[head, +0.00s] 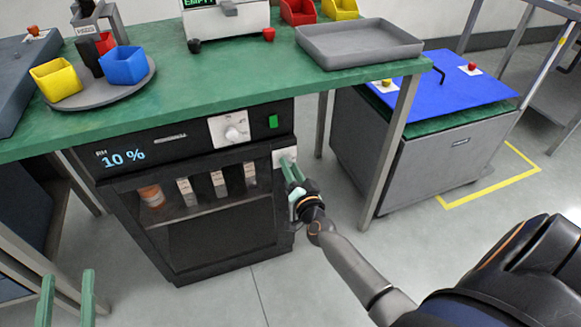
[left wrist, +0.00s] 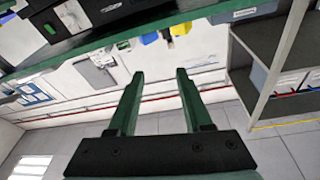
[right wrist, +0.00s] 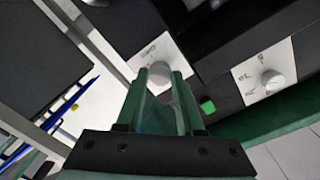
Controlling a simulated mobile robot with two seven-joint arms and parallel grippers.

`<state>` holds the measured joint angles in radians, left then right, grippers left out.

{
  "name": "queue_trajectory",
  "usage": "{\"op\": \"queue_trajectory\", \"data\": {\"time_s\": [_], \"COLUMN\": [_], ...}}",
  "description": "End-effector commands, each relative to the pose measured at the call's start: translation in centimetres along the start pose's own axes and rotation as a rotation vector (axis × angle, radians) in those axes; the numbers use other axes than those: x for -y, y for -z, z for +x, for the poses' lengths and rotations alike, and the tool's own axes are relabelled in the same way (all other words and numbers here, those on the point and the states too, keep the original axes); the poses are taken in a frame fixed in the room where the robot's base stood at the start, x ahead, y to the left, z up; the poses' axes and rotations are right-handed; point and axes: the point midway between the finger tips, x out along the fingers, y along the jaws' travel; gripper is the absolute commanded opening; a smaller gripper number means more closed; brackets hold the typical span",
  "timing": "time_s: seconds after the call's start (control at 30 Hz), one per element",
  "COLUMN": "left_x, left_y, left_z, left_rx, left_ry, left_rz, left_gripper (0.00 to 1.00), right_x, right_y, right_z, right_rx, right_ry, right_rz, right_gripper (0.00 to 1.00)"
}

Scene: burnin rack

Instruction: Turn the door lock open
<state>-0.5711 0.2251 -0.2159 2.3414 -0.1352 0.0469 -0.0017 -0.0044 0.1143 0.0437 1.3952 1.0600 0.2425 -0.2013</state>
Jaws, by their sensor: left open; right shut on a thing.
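The door lock is a grey knob on a white plate (head: 281,155) at the upper right of the dark cabinet's door (head: 215,200). In the right wrist view the lock knob (right wrist: 160,74) sits between my right fingertips. My right gripper (head: 288,166) is shut on this knob; its fingers hide much of it in the head view. The knob's turn angle is hard to tell. The door looks closed. My left gripper (head: 66,285) is open and empty at the lower left, away from the cabinet; it also shows in the left wrist view (left wrist: 158,75).
The cabinet stands under a green bench top (head: 190,100). Its panel has a display reading 10 %, a white dial (head: 234,132) and a green button (head: 272,121). A bench leg (head: 395,150) and a grey chest with a blue lid (head: 450,85) stand to the right.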

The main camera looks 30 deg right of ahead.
Motion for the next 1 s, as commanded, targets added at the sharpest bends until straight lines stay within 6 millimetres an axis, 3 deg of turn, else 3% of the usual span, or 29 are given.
{"op": "queue_trajectory", "data": {"time_s": [0.33,0.6,0.8,1.0], "left_x": [0.0,0.1,0.3,0.2], "left_y": [0.5,2.6,4.5,5.0], "left_z": [0.0,0.0,0.1,0.0], "left_rx": [-0.026,-0.111,-0.179,-0.203], "left_ry": [0.0,-0.001,0.001,-0.003], "left_rz": [0.008,0.031,0.047,0.056], "left_gripper": [0.5,0.5,0.5,0.5], "right_x": [-0.1,-0.1,-0.1,-0.1], "right_y": [0.0,-0.1,0.0,0.0], "right_z": [0.0,0.0,0.0,0.0], "right_rx": [0.012,0.02,0.024,0.026], "right_ry": [0.001,0.003,0.004,0.004], "right_rz": [0.326,0.534,0.636,0.689], "right_gripper": [0.0,0.0,0.0,0.0]}}
